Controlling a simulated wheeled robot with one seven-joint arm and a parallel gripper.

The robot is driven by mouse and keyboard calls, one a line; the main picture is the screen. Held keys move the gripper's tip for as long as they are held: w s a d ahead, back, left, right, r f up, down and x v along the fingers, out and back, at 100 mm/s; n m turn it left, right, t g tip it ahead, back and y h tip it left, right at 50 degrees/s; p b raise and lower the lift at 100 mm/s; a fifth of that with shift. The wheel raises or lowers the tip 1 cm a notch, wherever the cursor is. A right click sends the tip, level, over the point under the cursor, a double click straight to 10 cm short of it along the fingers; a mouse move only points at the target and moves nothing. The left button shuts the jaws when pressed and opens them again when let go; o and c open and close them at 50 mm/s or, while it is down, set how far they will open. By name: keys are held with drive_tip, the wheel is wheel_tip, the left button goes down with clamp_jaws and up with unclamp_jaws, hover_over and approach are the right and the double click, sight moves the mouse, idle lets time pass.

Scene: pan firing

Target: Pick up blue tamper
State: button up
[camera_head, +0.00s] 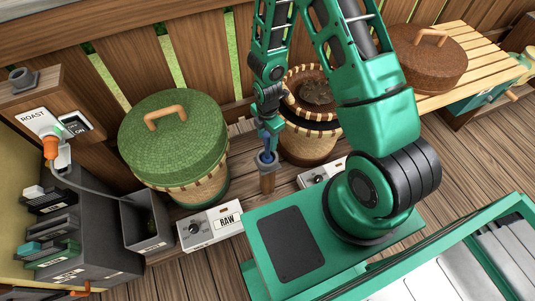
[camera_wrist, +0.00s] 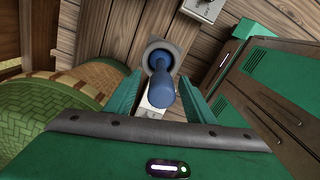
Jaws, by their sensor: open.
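My gripper (camera_head: 268,128) is above the holder, at the tamper's upper part. In the wrist view the tamper (camera_wrist: 162,86) shows from above, between the two green fingers of my gripper (camera_wrist: 162,96). The grey holder's rim (camera_wrist: 170,45) shows around its lower end. The fingers are apart on either side of the tamper, with no clear contact visible. In the head view my gripper partly hides the tamper's top.
An open woven basket (camera_head: 310,145) with dark contents stands close right. A wooden fence (camera_head: 180,50) runs behind.

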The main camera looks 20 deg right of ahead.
sight(267, 133)
drive_tip(key=shift+f, duration=1.95)
clamp_jaws()
drive_tip(key=shift+r, duration=0.1)
drive_tip(key=shift+r, duration=4.95)
drive_tip(key=c, duration=1)
unclamp_jaws()
clamp_jaws()
